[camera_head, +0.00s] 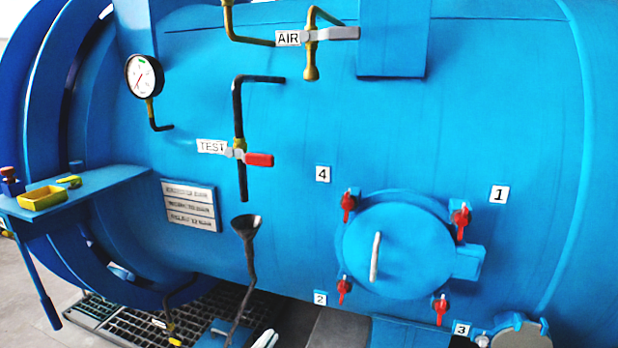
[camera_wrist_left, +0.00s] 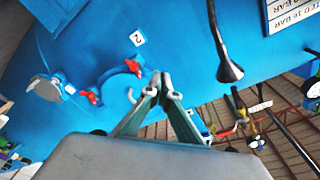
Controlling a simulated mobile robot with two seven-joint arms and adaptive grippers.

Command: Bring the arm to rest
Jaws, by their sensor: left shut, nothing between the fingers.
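My left gripper (camera_wrist_left: 163,88) shows in the left wrist view with its two green-grey fingers meeting at the tips, shut and empty. Behind it is the blue autoclave with the round hatch and a black funnel; the gripper appears apart from them. In the head view I cannot clearly make the gripper out at the bottom edge. The blue autoclave vessel (camera_head: 300,120) fills most of the head view. Its round hatch (camera_head: 400,250) looks closed, with red-handled clamps around it. My right gripper is not in view.
A black funnel (camera_head: 246,225) on a thin pipe stands left of the hatch. The TEST valve (camera_head: 258,159) has a red handle, and the AIR valve (camera_head: 335,33) is above. A blue shelf (camera_head: 110,187) holds a yellow tray (camera_head: 42,197). Floor grating (camera_head: 125,320) lies below.

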